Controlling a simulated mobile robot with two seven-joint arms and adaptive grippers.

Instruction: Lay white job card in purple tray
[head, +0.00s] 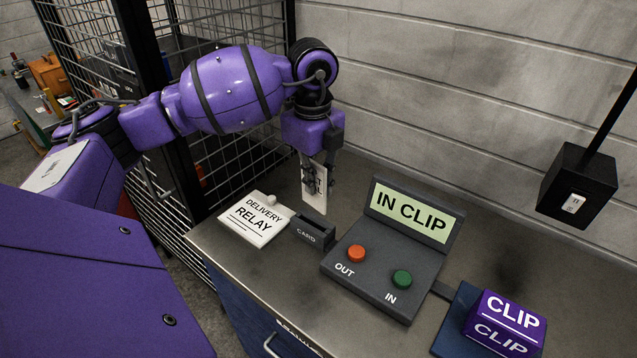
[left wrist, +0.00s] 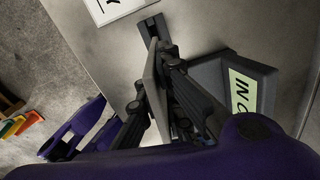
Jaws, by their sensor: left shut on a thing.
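My left gripper (head: 318,184) is shut on a pale card (head: 314,200) with dark print, the white job card. It holds the card upright, just behind the dark holder marked CARD (head: 315,232); I cannot tell whether they touch. In the left wrist view the card (left wrist: 156,82) shows nearly edge-on between the fingers, its far end close to the dark holder (left wrist: 152,29). I cannot make out a purple tray in either view. My right gripper is not in view.
A purple CLIP block (head: 504,322) sits at the right. A mesh fence (head: 235,165) and a wall stand behind.

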